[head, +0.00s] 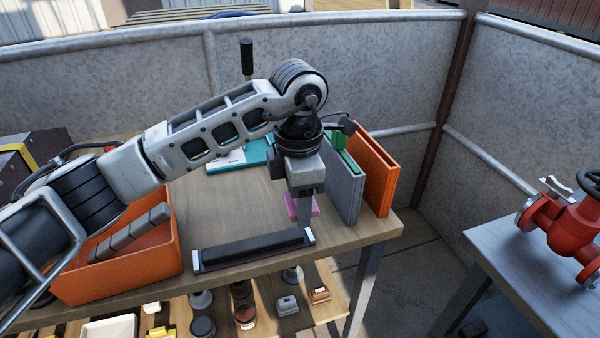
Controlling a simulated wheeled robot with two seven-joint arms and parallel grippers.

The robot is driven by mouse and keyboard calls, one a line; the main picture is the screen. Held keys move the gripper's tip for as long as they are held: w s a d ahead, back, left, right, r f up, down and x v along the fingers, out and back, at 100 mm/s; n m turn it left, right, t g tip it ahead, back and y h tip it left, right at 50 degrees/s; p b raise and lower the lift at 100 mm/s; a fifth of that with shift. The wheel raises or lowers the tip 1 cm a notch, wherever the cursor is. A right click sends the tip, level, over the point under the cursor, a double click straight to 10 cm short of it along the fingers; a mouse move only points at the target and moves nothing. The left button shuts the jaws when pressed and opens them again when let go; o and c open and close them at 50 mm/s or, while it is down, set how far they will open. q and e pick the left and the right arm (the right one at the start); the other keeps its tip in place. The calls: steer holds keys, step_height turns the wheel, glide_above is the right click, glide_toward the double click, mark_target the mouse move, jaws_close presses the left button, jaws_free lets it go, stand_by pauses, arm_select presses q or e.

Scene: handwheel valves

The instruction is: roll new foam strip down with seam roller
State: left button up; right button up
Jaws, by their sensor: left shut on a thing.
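A dark strip (252,249) lies along the front of the workbench, on a low base with a white piece at each end. My right gripper is not in view.
An orange bin (160,262) with grey blocks stands left on the wooden workbench (225,208). Grey (344,190) and orange (380,170) upright holders stand close on the right. A lower shelf holds small items. A red valve (570,235) stands on a separate table.

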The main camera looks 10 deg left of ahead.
arm_select(q)
steer(key=shift+r+p, duration=0.85)
steer(key=shift+r, duration=0.95)
